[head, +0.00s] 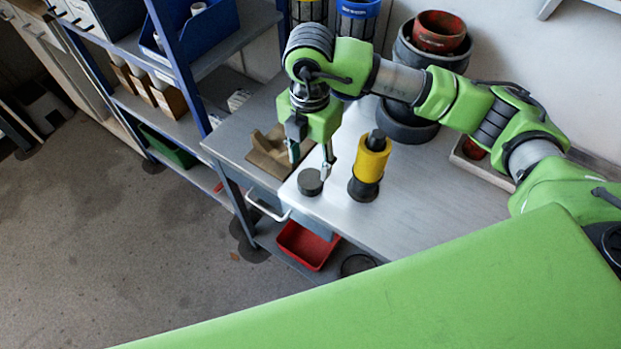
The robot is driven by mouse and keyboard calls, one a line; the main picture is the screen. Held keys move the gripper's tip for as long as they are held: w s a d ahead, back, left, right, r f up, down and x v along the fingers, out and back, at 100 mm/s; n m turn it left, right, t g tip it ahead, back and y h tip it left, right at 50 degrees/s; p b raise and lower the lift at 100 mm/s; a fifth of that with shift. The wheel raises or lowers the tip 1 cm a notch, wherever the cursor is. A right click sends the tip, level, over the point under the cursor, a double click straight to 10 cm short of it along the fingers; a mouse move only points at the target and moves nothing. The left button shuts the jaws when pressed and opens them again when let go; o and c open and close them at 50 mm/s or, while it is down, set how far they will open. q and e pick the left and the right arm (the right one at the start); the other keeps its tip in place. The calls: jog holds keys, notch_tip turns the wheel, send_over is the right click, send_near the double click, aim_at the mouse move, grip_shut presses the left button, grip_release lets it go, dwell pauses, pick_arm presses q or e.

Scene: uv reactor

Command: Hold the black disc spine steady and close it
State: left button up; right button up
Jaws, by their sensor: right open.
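A short black disc (310,182) lies flat on the metal bench near its front left edge. Beside it, to the right and apart, stands an upright yellow cylinder with a black base and black top (371,160). My right gripper (310,164) points down from above, open and empty, with its fingertips close above and behind the disc. I cannot tell whether a fingertip touches the disc. No separate spine or hinge can be made out on the disc. My left gripper is out of view.
The bench (430,200) is clear right of the yellow cylinder. Stacked dark pots (410,125) stand at the back. A red bin (307,246) sits below the bench edge, and a blue-framed shelf (180,75) stands left.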

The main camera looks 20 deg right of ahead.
aim_at(310, 178)
jog(key=shift+f, duration=0.6)
jog(key=shift+s+f+p, duration=0.1)
jog(key=shift+f+p, duration=0.6)
jog(key=shift+f, duration=1.95)
jog(key=shift+c, duration=0.4)
jog(key=c, duration=0.5)
